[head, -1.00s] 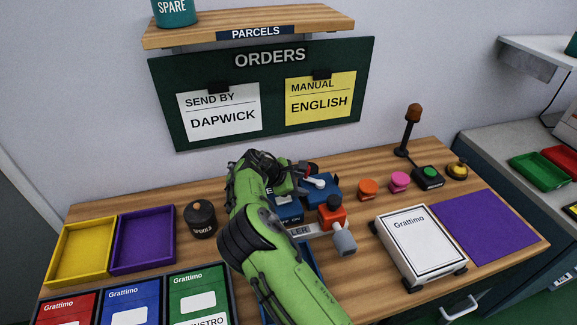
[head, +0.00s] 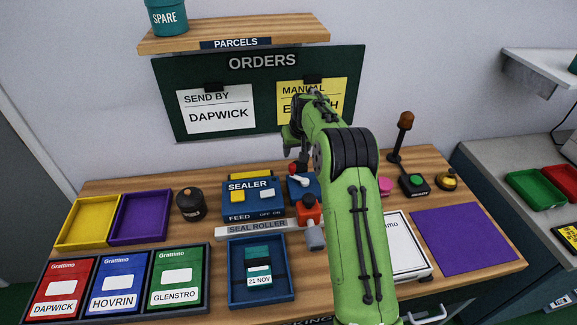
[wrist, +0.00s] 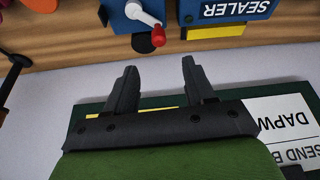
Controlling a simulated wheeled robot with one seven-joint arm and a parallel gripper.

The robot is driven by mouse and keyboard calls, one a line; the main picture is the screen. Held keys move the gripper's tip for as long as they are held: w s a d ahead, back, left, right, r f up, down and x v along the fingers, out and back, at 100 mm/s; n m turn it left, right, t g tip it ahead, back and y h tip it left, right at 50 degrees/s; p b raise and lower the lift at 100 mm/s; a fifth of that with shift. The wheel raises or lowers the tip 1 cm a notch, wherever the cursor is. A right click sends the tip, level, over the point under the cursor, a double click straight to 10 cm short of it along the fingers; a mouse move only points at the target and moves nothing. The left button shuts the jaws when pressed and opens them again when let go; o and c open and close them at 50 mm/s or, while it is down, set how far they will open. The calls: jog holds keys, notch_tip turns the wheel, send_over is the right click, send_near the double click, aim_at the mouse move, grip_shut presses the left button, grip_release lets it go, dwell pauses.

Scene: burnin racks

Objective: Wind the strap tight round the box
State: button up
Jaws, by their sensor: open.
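The white Grattimo box (head: 407,262) lies on the bench at right, partly hidden behind my arm. A small blue unit (head: 312,190) beside the sealer has a white crank (head: 301,181) with a red knob. The crank (wrist: 145,16) and red knob (wrist: 158,36) also show in the wrist view. My gripper (wrist: 159,70) is open and empty, its fingers apart from the knob. In the head view it is mostly hidden behind my arm, in front of the orders board. I cannot make out a strap round the box.
The blue sealer (head: 239,200) and grey seal roller (head: 248,230) stand left of the crank unit. A red-orange device (head: 309,208) stands close in front of it. A lamp post (head: 401,140) and green button (head: 418,181) are at right. The purple mat (head: 462,238) is bare.

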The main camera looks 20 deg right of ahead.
aim_at(293, 165)
jog(key=x, duration=1.2)
jog(key=shift+d+f, duration=0.2)
jog(key=shift+f, duration=0.05)
grip_shut()
jog(key=shift+w+d+m+h, duration=0.15)
jog(key=shift+w+m+h, duration=0.1)
jog(key=shift+m, duration=0.3)
jog(key=shift+w+d+m+h, duration=0.1)
jog(key=shift+d+m+h, duration=0.15)
jog(key=shift+m, duration=0.3)
jog(key=shift+w+d+r+m+h+p, duration=0.15)
jog(key=shift+d+m+h+p, duration=0.2)
jog(key=shift+m, duration=0.45)
jog(key=shift+d+m+g+p, duration=0.1)
jog(key=shift+m+g+p, duration=0.2)
jog(key=shift+m+g, duration=0.1)
grip_release()
